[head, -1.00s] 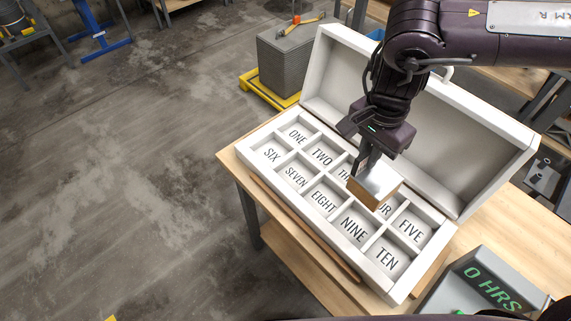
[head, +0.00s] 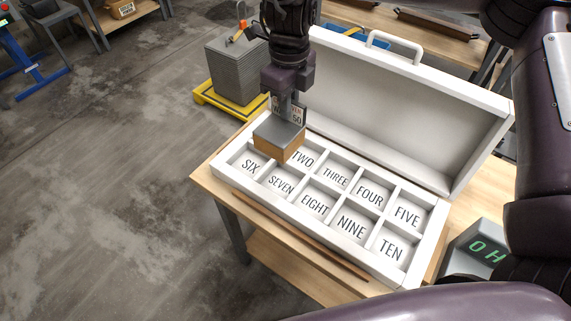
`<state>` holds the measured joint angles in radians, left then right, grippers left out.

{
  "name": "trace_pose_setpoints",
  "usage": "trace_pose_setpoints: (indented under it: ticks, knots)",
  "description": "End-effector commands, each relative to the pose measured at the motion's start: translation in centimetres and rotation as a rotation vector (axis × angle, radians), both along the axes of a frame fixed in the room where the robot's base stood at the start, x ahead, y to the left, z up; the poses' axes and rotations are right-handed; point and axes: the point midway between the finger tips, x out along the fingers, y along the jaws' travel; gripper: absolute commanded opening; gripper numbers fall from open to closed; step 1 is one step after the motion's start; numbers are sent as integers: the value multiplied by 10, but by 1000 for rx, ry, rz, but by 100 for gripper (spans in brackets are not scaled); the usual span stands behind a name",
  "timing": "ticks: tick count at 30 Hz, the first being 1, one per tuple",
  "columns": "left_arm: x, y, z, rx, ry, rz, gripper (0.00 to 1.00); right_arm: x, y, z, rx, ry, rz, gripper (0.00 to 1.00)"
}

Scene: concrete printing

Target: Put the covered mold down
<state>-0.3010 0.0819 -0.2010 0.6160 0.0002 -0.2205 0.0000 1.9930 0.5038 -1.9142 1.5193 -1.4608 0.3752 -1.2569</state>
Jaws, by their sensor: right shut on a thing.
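The covered mold (head: 278,139) is a small wooden block-like box with a grey top. My right gripper (head: 288,116) is shut on it from above, with a small printed tag beside the fingers. The mold hangs over the back left of the open white case (head: 310,234), hiding the compartment labelled ONE. Whether it touches the dividers I cannot tell. The compartments TWO to TEN show their labels and look empty. My left gripper is not in view.
The case stands on a wooden table (head: 212,179), its lid (head: 400,110) raised behind. A wooden strip (head: 300,236) lies along its front. A display box (head: 480,250) stands at the right. A grey stack (head: 236,72) on a yellow pallet stands behind left.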

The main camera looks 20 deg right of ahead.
Motion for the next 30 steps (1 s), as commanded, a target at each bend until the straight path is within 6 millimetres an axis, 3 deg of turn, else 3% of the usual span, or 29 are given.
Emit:
trace_pose_setpoints:
  ticks: [3, 12, 30]
  knots:
    - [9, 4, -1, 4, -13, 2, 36, -1, 0, -33, 3, 6, 0, 0]
    - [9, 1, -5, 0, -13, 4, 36, -1, 0, -103, 3, 3, 1, 0]
    - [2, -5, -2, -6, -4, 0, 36, 0, 0, -161, 0, -1, 2, 0]
